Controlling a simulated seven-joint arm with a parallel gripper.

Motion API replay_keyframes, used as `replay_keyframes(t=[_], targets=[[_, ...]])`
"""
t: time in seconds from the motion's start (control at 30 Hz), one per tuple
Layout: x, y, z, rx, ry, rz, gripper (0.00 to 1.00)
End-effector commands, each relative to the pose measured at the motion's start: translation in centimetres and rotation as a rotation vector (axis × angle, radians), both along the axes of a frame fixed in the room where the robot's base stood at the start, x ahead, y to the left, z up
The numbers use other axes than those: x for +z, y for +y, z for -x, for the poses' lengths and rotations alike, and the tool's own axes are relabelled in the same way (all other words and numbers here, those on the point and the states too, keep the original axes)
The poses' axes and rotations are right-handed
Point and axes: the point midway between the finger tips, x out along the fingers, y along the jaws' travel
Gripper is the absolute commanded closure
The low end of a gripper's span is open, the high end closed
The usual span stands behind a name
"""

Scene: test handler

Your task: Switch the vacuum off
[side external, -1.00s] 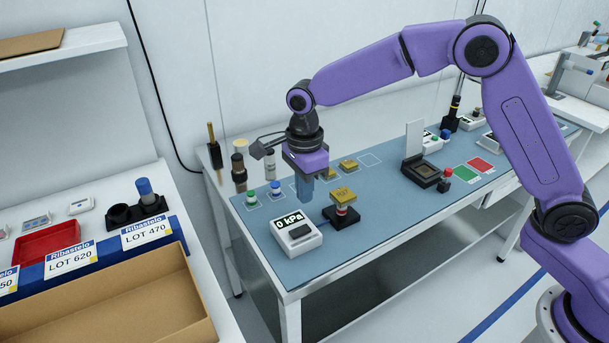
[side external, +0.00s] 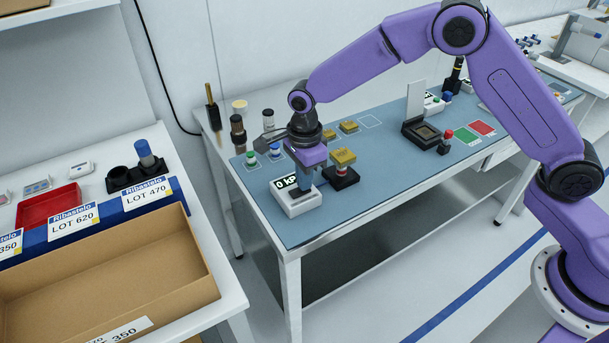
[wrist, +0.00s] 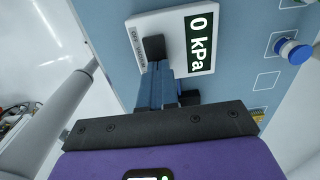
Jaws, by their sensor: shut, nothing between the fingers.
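The vacuum unit (side external: 298,204) is a white box on the blue mat with a display reading 0 kPa. In the wrist view the unit (wrist: 172,17) shows the full display (wrist: 200,42), a small label starting with "OFF", and a dark rocker switch (wrist: 154,46). My gripper (side external: 306,190) is over the unit, pointing down. In the wrist view its blue fingers (wrist: 157,76) are shut together, with their tips at the switch. I cannot tell whether they touch it. The fingers partly hide the unit and switch.
A black block with a gold-topped piece (side external: 343,157) stands right beside the unit. Blue- and green-topped pieces (side external: 275,150) stand behind it. A black open-lidded socket (side external: 423,132) is farther right. A cardboard box (side external: 110,265) is at the left.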

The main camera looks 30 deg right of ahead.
Motion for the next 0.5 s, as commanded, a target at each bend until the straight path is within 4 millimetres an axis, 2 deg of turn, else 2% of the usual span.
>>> replay_keyframes(t=[0.23, 0.5], targets=[[-1.1, -0.5, 0.1, -0.002, 0.003, -0.098, 1.00], [-1.4, -0.8, 0.1, 0.000, 0.004, -0.096, 1.00]])
